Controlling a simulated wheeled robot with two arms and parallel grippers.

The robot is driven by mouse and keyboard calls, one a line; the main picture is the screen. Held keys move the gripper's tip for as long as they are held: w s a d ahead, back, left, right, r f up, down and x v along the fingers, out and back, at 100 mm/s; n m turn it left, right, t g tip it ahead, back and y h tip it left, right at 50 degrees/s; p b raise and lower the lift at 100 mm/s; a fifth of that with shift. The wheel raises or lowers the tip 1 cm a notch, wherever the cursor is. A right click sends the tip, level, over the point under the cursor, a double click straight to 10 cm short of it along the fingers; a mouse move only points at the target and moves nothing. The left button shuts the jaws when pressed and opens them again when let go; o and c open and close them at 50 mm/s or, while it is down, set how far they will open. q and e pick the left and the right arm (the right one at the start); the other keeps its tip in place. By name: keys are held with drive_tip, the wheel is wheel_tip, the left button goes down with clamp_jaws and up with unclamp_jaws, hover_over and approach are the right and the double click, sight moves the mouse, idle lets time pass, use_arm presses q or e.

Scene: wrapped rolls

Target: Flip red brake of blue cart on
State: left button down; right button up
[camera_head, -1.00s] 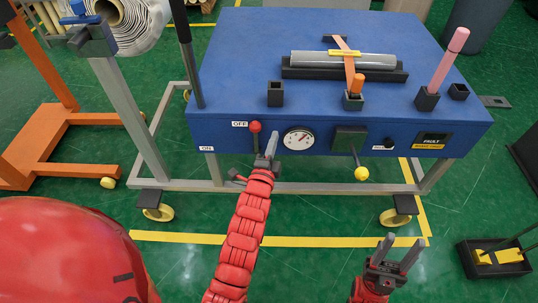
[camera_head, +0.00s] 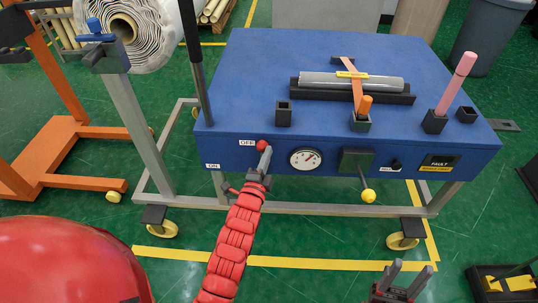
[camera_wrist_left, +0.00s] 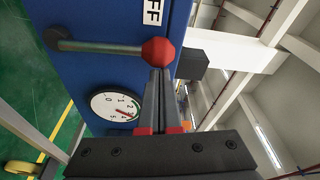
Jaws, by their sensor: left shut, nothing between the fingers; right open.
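The blue cart (camera_head: 235,75) stands ahead, its front panel facing me. The brake's red knob (camera_head: 262,145) is beside the OFF label (camera_head: 246,142), and the ON label (camera_head: 212,167) is lower left. In the left wrist view the red knob (camera_wrist_left: 158,50) tops a grey lever (camera_wrist_left: 100,46), just beyond my fingertips. My left gripper (camera_head: 266,152) is shut and empty, right at the knob; I cannot tell whether they touch. It hides the lever in the head view. My right gripper (camera_head: 406,272) is open and empty, low in front of the cart.
A round gauge (camera_head: 305,159) and a yellow-tipped lever (camera_head: 368,196) are right of the brake. A black upright handle (camera_head: 192,60) rises at the cart's left corner. An orange stand (camera_head: 60,170) is at left, and a red rounded object (camera_head: 65,260) at lower left.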

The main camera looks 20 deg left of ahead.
use_arm(q)
drive_tip(key=shift+s+a+n, duration=0.1)
drive_tip(key=shift+a+n, duration=0.25)
drive_tip(key=shift+n, duration=0.05)
drive_tip(key=shift+s+a+n+p, duration=0.2)
drive_tip(key=shift+a+n+p, duration=0.1)
drive_tip(key=shift+a+n, duration=0.35)
drive_tip(key=s+a+f+n+y, duration=0.1)
drive_tip(key=a+f+n+y, duration=0.1)
drive_tip(key=a+n, duration=0.3)
drive_tip(key=s+a+f+n+t+y, duration=0.1)
drive_tip(key=s+a+f+n, duration=0.1)
drive_tip(key=a+f+n, duration=0.3)
drive_tip(key=shift+a+f+n+y, duration=0.15)
drive_tip(key=shift+a+n+y, duration=0.4)
drive_tip(key=shift+n, duration=1.6)
drive_tip(key=shift+s+a, duration=0.1)
